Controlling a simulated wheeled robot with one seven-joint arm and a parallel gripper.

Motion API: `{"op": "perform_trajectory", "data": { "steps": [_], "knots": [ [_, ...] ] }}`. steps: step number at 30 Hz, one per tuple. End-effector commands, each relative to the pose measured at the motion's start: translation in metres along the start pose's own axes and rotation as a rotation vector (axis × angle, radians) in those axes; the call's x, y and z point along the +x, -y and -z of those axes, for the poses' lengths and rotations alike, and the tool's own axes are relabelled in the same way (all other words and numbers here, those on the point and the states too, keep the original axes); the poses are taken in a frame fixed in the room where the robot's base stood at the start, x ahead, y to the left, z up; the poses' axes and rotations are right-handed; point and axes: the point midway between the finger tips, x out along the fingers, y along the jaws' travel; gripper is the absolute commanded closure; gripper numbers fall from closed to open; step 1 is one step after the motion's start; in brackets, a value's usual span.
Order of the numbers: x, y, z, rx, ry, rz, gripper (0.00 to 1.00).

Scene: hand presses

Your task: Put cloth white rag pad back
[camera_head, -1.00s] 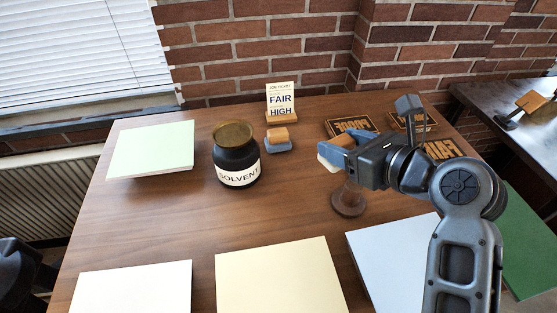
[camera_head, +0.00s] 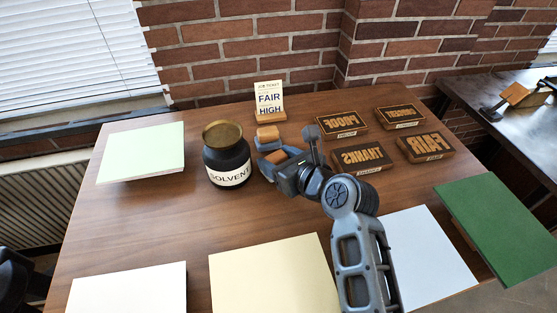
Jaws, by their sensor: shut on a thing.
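My gripper (camera_head: 272,160) is shut on a pad with an orange-brown wooden top (camera_head: 274,155), taken to be the white rag pad. Its white cloth underside is hidden by the blue-grey fingers in this view. The held pad is just in front of a second pad with an orange-brown top (camera_head: 267,133) and a blue-grey lower part. Whether the two touch, and whether the held pad rests on the table, I cannot tell.
The dark solvent jar (camera_head: 228,165) stands close to the left of my gripper. A small sign (camera_head: 269,100) stands behind the pads. Several type blocks lie to the right, including FAIR (camera_head: 425,147). Coloured sheets, such as the cream one (camera_head: 270,280), lie along the front.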

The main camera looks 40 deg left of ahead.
Motion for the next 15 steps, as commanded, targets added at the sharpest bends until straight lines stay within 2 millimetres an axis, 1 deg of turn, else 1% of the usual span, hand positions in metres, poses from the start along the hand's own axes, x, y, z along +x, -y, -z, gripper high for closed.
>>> {"op": "perform_trajectory", "data": {
  "steps": [2,11,12,15],
  "knots": [
    [0.0022,0.0001,0.0052,-0.002,0.0,0.001,0.71],
    [0.0029,-0.0002,0.0069,-0.001,0.0,0.0,0.71],
    [0.0031,-0.0001,0.0077,-0.001,0.0,0.0,0.4],
    [0.0029,-0.0001,0.0072,-0.001,0.0,0.0,0.31]
  ]
}}
